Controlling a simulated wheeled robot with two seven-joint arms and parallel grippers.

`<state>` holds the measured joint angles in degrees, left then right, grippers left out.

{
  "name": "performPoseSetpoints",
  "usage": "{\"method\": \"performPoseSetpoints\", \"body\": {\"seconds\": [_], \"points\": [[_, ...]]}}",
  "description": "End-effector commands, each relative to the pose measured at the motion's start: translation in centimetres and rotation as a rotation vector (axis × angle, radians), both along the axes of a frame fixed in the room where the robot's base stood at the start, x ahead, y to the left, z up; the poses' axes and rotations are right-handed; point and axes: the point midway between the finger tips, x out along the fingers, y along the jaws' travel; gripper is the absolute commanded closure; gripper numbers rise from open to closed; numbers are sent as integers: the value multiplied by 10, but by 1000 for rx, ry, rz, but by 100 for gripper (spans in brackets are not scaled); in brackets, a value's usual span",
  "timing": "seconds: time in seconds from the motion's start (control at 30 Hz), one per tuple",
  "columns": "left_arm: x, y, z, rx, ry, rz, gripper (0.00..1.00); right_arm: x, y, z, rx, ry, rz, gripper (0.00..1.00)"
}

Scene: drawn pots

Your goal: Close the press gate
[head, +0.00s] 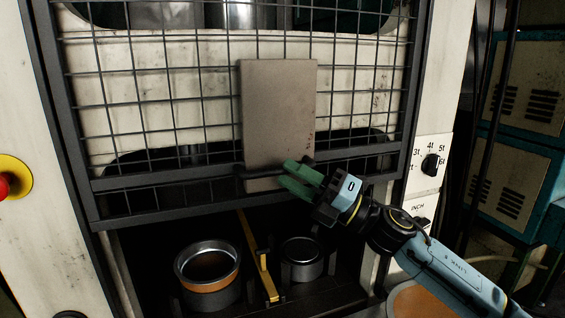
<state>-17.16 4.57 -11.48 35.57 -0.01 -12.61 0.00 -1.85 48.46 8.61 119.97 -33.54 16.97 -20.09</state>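The press gate (150,186) is a dark frame with wire mesh and a grey-beige plate (278,110) in its middle. Its lower edge hangs above the press opening, so the lower part of the opening is uncovered. A dark handle bar (250,173) crosses the plate's lower end. My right gripper (284,172) is at this bar, its green fingers apart from each other with the bar seeming to pass between them. Whether they grip it I cannot tell. My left gripper is not in view.
In the opening below stand an orange-banded metal pot (208,284) and a smaller metal pot (303,262), with a yellow bar (262,265) between them. A dial (431,165) is on the right post. A red button (3,186) is at the left.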

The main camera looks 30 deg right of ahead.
Motion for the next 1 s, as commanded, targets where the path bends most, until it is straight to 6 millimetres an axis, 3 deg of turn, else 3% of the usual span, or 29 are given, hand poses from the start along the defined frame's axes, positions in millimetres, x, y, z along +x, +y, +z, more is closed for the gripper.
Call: {"method": "performPoseSetpoints", "body": {"seconds": [0.2, 0.6, 0.9, 1.0], "points": [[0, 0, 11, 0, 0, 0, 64, 16, 12, 10, 1, -1, 0, 64], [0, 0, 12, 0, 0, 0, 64, 21, 15, 10, 1, 1, -1, 64], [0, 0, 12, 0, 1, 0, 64, 20, 15, 10, 1, 1, -1, 100], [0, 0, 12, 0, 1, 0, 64, 20, 15, 10, 1, 1, -1, 100]]}}
